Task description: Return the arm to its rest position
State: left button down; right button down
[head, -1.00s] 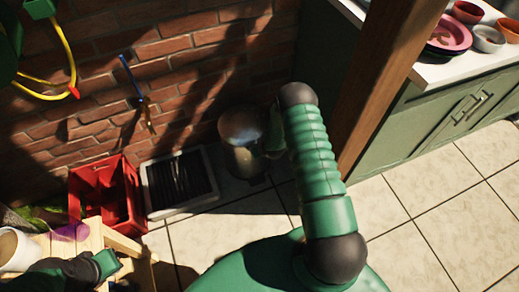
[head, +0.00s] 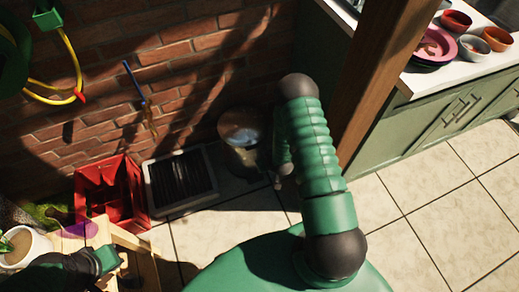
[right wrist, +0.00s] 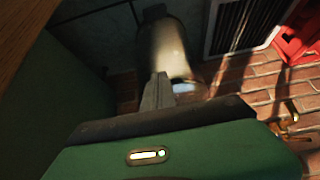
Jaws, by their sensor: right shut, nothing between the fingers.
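My right arm, green with dark joints, rises through the middle of the head view and bends at a dark elbow. My right gripper (head: 281,180) is mostly hidden behind it and hangs beside a metal bucket. In the right wrist view the grey fingers (right wrist: 157,92) are together with nothing between them, and the bucket (right wrist: 165,50) shows beyond them. My left gripper (head: 110,262) is at the lower left over the wooden table (head: 125,237). Its fingers cannot be made out.
A red crate (head: 130,203) and a dark grate (head: 180,182) lie by the brick wall (head: 180,60). A wooden post (head: 385,70) stands right of my right arm. Bowls (head: 455,20) sit on the counter (head: 425,80). The tiled floor (head: 430,200) is clear at right.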

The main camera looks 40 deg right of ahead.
jog(key=w+a+r+n+g+y, duration=0.1)
jog(key=a+r, duration=0.2)
jog(key=r, duration=0.4)
jog(key=a+r+n, duration=0.1)
jog(key=a+r, duration=0.3)
jog(key=r, duration=0.3)
jog(key=s+a+r+n+g+y, duration=0.1)
jog(key=s+a+r, duration=0.5)
jog(key=r, duration=0.2)
jog(key=s+a+r+g, duration=0.2)
jog(key=s+a+r, duration=0.35)
jog(key=r, duration=0.25)
notch_tip(320, 180, up, 20)
jog(key=p, duration=2.1)
jog(key=shift+d+f, duration=0.15)
jog(key=shift+d, duration=0.25)
